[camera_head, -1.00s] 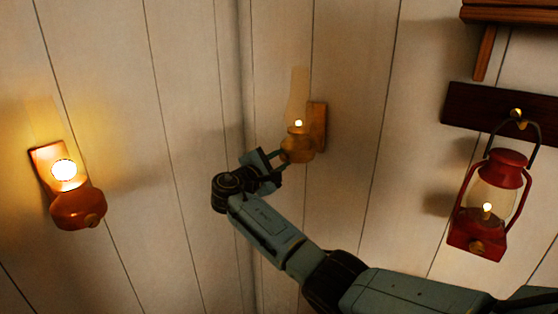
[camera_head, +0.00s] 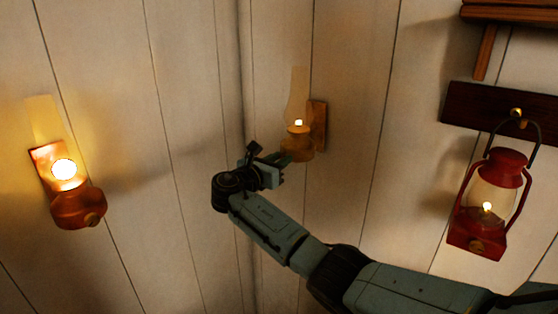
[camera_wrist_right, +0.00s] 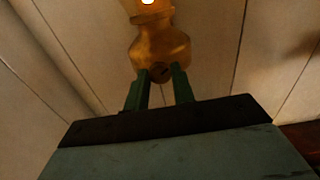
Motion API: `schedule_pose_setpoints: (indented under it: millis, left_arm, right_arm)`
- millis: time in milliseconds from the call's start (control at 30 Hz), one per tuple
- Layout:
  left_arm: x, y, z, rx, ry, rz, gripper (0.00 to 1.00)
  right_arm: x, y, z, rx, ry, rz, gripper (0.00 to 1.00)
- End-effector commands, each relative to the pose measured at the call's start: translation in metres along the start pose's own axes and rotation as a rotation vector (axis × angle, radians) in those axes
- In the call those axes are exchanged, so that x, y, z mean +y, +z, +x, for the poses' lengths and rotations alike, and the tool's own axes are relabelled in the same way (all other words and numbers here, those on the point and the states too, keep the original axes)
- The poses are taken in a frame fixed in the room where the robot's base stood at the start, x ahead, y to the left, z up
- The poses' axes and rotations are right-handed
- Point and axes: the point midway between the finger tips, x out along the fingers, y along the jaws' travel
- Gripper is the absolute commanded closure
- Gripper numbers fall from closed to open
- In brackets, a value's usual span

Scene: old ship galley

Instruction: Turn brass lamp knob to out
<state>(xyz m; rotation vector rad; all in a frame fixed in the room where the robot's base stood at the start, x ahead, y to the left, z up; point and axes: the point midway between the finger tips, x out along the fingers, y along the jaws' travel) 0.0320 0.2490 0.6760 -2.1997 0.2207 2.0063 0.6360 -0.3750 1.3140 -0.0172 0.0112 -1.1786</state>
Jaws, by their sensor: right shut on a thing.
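The brass lamp (camera_head: 299,142) hangs on its wooden backboard near the wall corner, its small flame lit under a glass chimney. My right gripper (camera_head: 280,160) is at the front of the lamp's base. In the right wrist view the brass lamp (camera_wrist_right: 162,45) fills the top middle, and its dark round knob (camera_wrist_right: 160,72) sits between the two green fingertips of my right gripper (camera_wrist_right: 161,75). The gripper is shut on the knob; the fingers partly cover its sides. My left gripper is not in view.
A copper-coloured wall lamp (camera_head: 78,208), brightly lit, is at the left. A red lantern (camera_head: 490,205), also lit, hangs from a hook on a dark board (camera_head: 475,105) at the right. A wooden shelf (camera_head: 510,12) is at the top right. The plank wall between is clear.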

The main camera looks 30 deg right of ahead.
Motion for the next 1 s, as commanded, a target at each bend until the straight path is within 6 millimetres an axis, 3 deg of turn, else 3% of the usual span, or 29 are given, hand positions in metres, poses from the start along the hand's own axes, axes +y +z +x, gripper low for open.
schedule_pose_setpoints:
  millis: [600, 1000]
  left_arm:
    - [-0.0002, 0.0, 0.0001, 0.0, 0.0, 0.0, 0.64]
    - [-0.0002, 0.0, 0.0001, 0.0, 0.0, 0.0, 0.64]
  right_arm:
    - [-0.0002, -0.0015, -0.0004, 0.002, 0.0, -0.585, 0.98]
    - [-0.0003, -0.0018, -0.0005, 0.003, 0.001, -0.872, 0.98]
